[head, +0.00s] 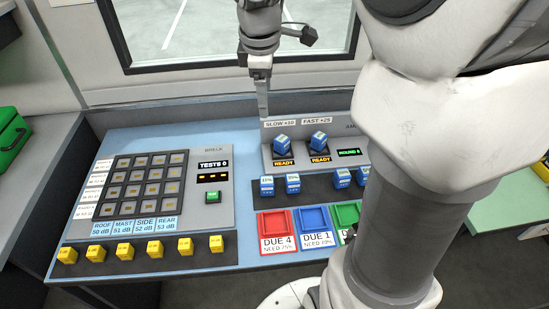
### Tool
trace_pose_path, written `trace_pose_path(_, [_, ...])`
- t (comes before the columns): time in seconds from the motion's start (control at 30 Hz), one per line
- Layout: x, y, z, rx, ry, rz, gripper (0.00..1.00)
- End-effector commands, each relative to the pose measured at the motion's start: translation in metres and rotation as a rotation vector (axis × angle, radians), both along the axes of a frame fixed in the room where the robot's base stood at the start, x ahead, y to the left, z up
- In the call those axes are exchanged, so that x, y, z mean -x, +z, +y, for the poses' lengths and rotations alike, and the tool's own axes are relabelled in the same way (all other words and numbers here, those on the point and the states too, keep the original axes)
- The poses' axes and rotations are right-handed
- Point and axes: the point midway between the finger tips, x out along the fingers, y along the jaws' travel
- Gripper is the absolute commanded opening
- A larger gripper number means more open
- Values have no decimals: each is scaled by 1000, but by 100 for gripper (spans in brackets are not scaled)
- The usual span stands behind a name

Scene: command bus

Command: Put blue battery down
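My gripper (263,112) hangs above the back edge of the desk, by the SLOW +10 label. Its fingers show as one narrow strip, so I cannot tell if they are apart; no battery shows between them. My arm hides the rack's right end.
In front of the rack are a red tray (274,223), a blue tray (315,218) and a partly hidden green tray (345,214). A button panel (222,158) and a row of yellow blocks (155,249) lie left. A green case (10,140) stands far left.

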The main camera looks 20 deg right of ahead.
Motion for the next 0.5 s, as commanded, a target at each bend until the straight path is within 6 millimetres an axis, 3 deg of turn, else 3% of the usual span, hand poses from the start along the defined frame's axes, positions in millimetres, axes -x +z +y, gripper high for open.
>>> trace_pose_path(0.2, [71, 26, 27, -103, -340, -137, 80])
trace_pose_path(0.5, [158, 23, 52, -333, -786, -277, 80])
